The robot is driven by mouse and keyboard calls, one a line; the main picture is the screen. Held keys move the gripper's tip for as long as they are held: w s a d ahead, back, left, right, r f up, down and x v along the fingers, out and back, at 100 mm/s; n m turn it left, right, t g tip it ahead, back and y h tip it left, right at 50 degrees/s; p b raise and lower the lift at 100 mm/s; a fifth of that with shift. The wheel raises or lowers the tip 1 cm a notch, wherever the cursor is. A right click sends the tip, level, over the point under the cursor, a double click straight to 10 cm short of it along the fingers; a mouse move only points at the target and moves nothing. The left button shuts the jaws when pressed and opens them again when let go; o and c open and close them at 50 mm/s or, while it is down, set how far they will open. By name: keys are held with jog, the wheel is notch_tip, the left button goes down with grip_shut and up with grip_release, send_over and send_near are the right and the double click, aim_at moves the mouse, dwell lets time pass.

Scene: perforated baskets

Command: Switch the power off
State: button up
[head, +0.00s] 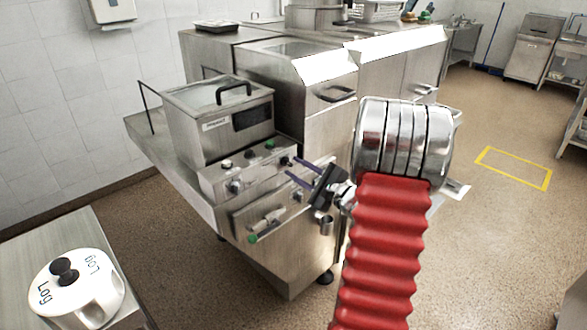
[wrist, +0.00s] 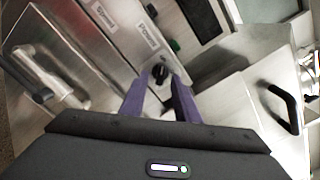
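A stainless machine has a sloped control panel (head: 218,180) with dark knobs, small buttons and a green button. My gripper (head: 291,167) is at the right end of this panel, its two purple fingers pointing left at a dark knob (head: 285,161). In the wrist view, the black knob (wrist: 160,73) is between and just beyond the fingertips of my gripper (wrist: 157,82). The fingers are apart, with a gap visible on both sides of the knob. I cannot tell whether either tip touches the panel.
A drain valve with a green tip (head: 265,226) sticks out below the panel. A lidded fryer tank (head: 225,110) is behind it. A white pot (head: 78,290) stands on a bench at lower left. The floor to the right is open.

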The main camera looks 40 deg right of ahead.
jog(key=s, duration=1.1)
jog(key=shift+s+d, duration=0.15)
jog(key=shift+s, duration=0.25)
jog(key=shift+f, duration=0.1)
